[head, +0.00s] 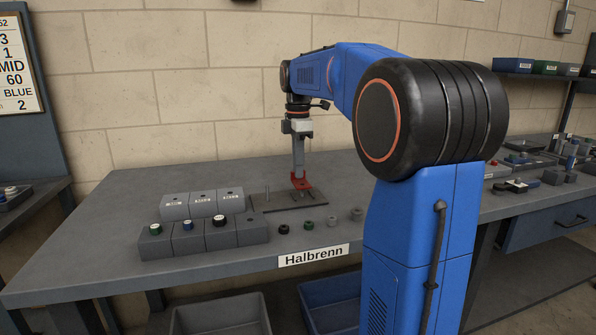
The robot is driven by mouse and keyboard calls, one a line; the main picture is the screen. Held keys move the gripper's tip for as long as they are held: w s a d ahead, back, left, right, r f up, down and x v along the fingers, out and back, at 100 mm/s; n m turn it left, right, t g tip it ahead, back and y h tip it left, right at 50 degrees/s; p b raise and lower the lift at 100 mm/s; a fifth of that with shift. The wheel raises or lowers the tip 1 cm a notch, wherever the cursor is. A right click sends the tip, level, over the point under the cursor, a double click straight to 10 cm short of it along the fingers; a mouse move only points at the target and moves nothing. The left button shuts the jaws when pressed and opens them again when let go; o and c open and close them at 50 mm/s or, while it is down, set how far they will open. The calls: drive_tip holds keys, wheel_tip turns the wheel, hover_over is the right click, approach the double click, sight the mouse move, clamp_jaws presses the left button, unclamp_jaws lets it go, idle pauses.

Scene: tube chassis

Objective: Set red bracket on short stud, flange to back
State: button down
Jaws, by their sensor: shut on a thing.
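The red bracket (301,181) is in my gripper (299,172), low over the dark base plate (285,204) on the bench. My gripper points straight down and is shut on the bracket. A thin upright stud (267,194) shows on the left part of the plate. The bracket and gripper are over the plate's right part, and small dark shapes show just below the bracket. At this size I cannot tell which stud is under it, whether it touches one, or which way its flange faces.
Grey blocks (172,208) with labels stand left of the plate. In front are darker blocks (189,240) with green, blue and black caps. Several small nuts or collars (309,225) lie along the front, above the Halbrenn label (313,256). Bare bench (110,235) lies to the left.

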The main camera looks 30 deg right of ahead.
drive_tip(key=shift+r, duration=0.4)
drive_tip(key=c, duration=1.8)
unclamp_jaws()
drive_tip(key=shift+o, duration=0.2)
wheel_tip(320, 180, up, 17)
drive_tip(key=shift+r, duration=0.2)
